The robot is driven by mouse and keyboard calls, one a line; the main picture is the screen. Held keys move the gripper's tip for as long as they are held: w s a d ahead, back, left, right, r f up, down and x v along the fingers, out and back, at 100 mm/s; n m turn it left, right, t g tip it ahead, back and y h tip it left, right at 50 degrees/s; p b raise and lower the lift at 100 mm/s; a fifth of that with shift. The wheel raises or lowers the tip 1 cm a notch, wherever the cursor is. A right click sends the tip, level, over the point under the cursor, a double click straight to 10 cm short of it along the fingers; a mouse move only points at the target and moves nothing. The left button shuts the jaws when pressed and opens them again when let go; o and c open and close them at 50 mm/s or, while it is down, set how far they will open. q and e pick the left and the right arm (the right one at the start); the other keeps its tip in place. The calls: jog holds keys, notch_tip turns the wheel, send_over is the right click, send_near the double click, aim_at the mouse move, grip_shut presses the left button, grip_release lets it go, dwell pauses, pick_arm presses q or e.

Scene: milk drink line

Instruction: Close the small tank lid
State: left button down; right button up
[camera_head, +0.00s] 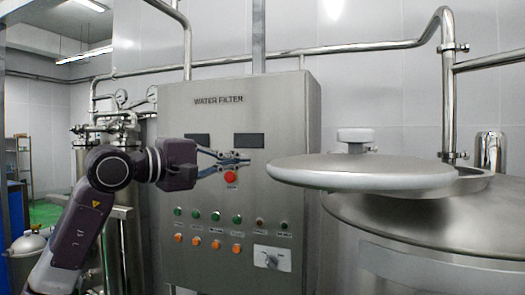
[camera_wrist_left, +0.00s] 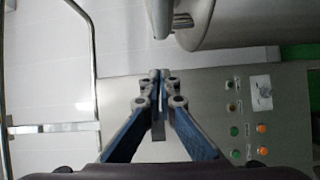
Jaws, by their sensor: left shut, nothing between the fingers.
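The small tank lid (camera_head: 362,172) is a round metal disc with a knob (camera_head: 355,138) on top, at the right of the head view. It sits off to the left of the round opening rim (camera_head: 468,181) on the tank (camera_head: 440,222), overhanging the tank's left side. My left gripper (camera_head: 246,161) is shut and empty, in front of the control panel and left of the lid, apart from it. My right gripper is not in view.
The water filter control cabinet (camera_head: 215,110) with buttons and a red knob stands right behind my left gripper. Metal pipes (camera_head: 448,90) run along the wall above and behind the tank. Pipework and a metal vessel (camera_head: 105,135) stand at the left.

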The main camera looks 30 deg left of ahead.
pick_arm(q)
jog(key=d, duration=0.1)
jog(key=w+d+p, duration=0.1)
jog(key=d, duration=0.1)
jog(key=w+d+p, duration=0.1)
jog(key=shift+w+d+f, duration=0.15)
jog(key=shift+w+d, duration=0.1)
jog(key=shift+d, duration=0.05)
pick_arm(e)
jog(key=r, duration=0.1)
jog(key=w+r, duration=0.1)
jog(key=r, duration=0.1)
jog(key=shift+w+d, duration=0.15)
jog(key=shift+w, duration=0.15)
pick_arm(q)
jog(key=shift+s, duration=0.1)
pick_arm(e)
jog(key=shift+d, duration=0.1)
